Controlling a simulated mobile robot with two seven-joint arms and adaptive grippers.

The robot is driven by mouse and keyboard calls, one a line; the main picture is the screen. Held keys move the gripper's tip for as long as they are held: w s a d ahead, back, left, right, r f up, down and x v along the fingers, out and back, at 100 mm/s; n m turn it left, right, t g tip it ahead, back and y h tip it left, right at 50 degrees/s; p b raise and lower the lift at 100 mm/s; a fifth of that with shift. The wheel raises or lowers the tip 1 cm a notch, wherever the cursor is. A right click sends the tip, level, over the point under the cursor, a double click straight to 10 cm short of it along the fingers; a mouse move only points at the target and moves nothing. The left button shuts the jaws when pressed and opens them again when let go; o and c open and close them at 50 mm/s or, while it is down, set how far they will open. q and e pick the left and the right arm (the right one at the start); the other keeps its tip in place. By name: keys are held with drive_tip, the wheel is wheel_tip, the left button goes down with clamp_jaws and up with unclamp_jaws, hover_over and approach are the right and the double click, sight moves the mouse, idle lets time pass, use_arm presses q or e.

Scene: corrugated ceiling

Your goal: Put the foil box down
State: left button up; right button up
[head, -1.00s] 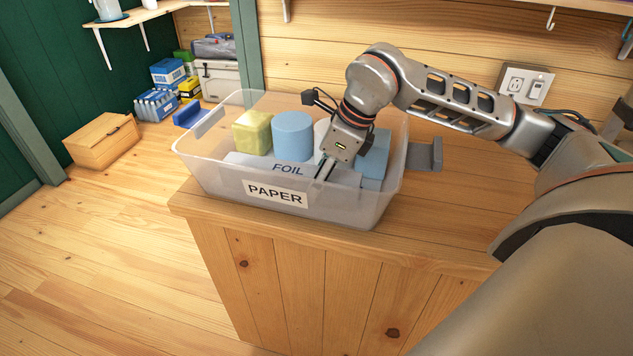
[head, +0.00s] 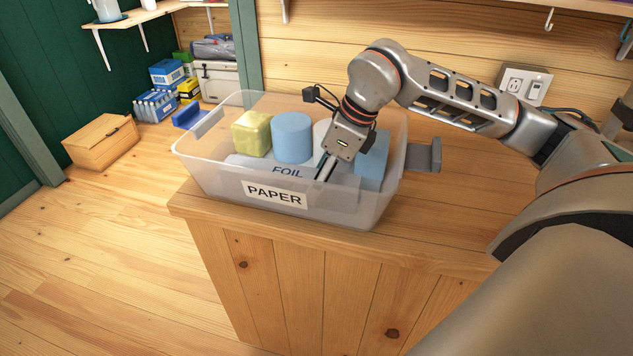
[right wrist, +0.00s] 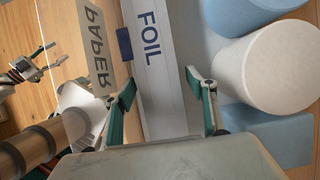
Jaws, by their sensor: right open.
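The foil box (head: 255,164), long and pale grey with blue FOIL lettering, lies along the near side of the clear bin labelled PAPER (head: 222,187). In the right wrist view the foil box (right wrist: 165,100) runs between the two parted fingers of my right gripper (right wrist: 160,78). In the head view my right gripper (head: 322,178) reaches down into the bin at the box, open. Whether a finger touches the box is unclear.
The bin also holds a yellow-green block (head: 252,134), a blue cylinder (head: 292,138), a white roll (right wrist: 268,75) and a blue block (head: 373,160). It stands on a wooden counter (head: 440,220). A wooden box (head: 100,143) sits farther left.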

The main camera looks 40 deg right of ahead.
drive_tip(key=p+v, duration=0.1)
drive_tip(key=v, duration=0.8)
drive_tip(key=shift+s+d+r, duration=0.1)
drive_tip(key=shift+d+r, duration=0.05)
drive_tip(key=shift+r, duration=0.25)
drive_tip(key=shift+s+d+r, duration=0.15)
drive_tip(key=shift+s+r, duration=0.05)
drive_tip(key=shift+r, duration=0.25)
